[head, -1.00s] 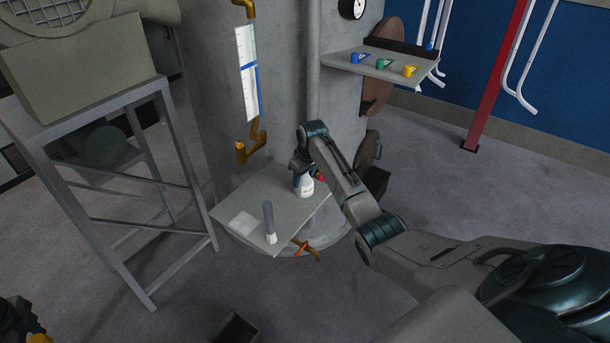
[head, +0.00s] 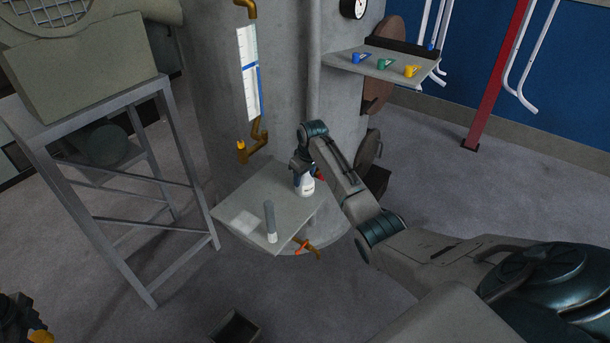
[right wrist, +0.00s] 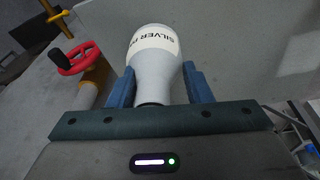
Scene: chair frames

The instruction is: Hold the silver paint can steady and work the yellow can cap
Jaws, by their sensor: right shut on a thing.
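The silver paint can (head: 306,187) is a pale bottle-shaped can standing on the small grey plate. In the right wrist view it shows its label, partly readable as "SILVER" (right wrist: 155,42). My right gripper (head: 303,170) is at the can's upper part, shut on it, with one blue finger on each side. The can's top is hidden by the gripper. A small yellow cap-like piece (head: 411,71) lies on the wall shelf, apart from the can, beside a green and a blue one.
The grey plate (head: 240,201) also bears a grey-handled brush-like thing (head: 269,222). A brass valve (head: 304,248) sticks out below its front edge. A red-handled valve (right wrist: 80,58) is close by the can. The shelf (head: 385,62) is higher, and a metal stand (head: 90,110) is at left.

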